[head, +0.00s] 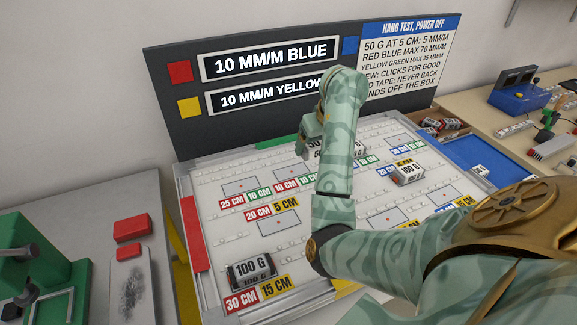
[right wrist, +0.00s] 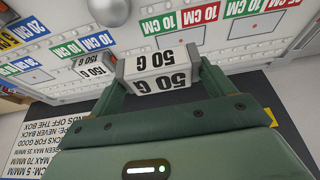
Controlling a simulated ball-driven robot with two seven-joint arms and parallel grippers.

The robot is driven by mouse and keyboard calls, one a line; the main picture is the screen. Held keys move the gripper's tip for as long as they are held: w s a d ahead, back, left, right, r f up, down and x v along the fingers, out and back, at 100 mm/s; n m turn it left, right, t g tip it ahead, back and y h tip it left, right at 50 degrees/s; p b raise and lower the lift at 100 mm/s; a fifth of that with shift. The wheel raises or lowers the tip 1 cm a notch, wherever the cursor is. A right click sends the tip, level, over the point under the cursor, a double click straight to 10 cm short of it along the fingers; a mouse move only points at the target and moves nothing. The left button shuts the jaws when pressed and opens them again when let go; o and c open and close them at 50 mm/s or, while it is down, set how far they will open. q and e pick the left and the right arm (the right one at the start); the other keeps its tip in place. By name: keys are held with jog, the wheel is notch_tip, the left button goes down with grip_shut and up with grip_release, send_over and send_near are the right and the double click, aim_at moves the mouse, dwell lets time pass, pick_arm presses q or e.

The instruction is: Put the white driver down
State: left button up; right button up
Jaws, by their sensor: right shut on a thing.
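My right gripper (right wrist: 162,76) is shut on a white block marked 50 G (right wrist: 158,62), which sits between its two fingers in the right wrist view. In the head view my right arm reaches over the white board (head: 215,228), and the block shows only partly at the gripper (head: 318,142). I cannot tell whether the block touches the board. I see no white driver in either view. My left gripper is not in view.
A 100 G block (head: 251,272) stands at the board's front left, another (head: 407,174) at its right. A 150 G block (right wrist: 94,70) is near the held block. Red pieces (head: 131,228) lie on the left table. A blue tray (head: 478,158) is at right.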

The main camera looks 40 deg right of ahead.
jog(key=b, duration=0.3)
send_near(290, 169)
jog(key=shift+w+d+f, duration=0.55)
jog(key=shift+d+f, duration=0.05)
jog(key=shift+d, duration=0.05)
jog(key=shift+w+a+f+b, duration=0.15)
jog(key=shift+w+f+b, duration=0.25)
jog(key=shift+w+f, duration=0.05)
jog(key=f, duration=0.1)
jog(key=f+b, duration=0.1)
jog(key=f, duration=0.1)
jog(key=shift+w+f, duration=0.25)
jog(key=shift+f, duration=0.1)
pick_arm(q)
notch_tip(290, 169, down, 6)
pick_arm(e)
jog(key=o, duration=0.9)
jog(key=shift+a+r, duration=0.1)
jog(key=shift+r, duration=0.05)
pick_arm(q)
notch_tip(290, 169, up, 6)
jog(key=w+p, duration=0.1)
jog(key=p, duration=0.5)
pick_arm(e)
jog(key=v, duration=1.2)
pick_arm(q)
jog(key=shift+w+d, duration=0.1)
